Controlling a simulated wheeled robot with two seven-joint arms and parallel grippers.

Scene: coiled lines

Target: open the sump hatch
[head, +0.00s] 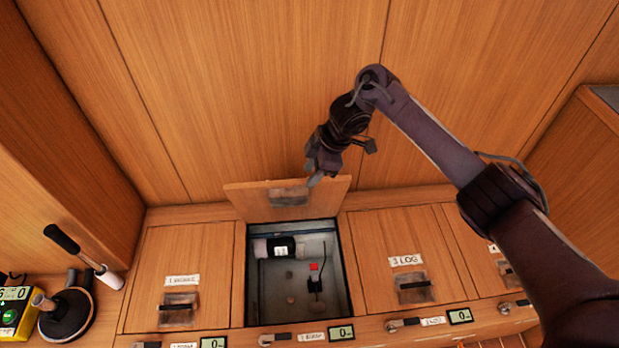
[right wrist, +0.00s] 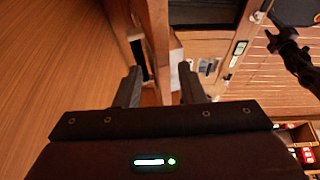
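The open hatch's wooden lid (head: 247,202) stands raised and tilted back near the rear wall in the head view, with a grey recessed handle (head: 288,196) on its face. Its label is too blurred to read.
A shut hatch (head: 190,256) lies to the left and another, labelled 3 LOG (head: 385,280), to the right. Latches and small displays line the front edge. A black-handled tool (head: 80,256) and a green-yellow device (head: 15,313) stand at far left.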

